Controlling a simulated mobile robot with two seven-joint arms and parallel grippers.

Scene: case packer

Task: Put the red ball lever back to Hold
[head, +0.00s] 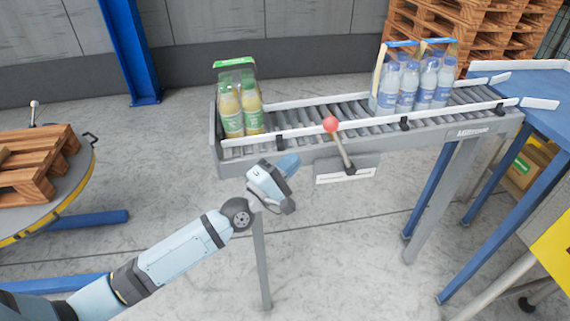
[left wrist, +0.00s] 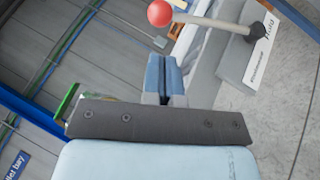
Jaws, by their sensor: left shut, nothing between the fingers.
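The red ball lever (head: 341,146) is on a grey box on the front side of the roller conveyor. Its red ball (head: 330,124) is up and to the left of its dark pivot, so the lever leans left. In the left wrist view the red ball (left wrist: 160,13) is at the top, with the rod running right to the pivot. A white label plate (head: 345,176) is below the lever; its words are too small to read surely. My left gripper (head: 290,163) is shut and empty, left of the lever and below the ball, apart from it. My right gripper is not in view.
A turntable with a wooden pallet (head: 36,165) is at the left. The floor before the conveyor is mostly free between its legs.

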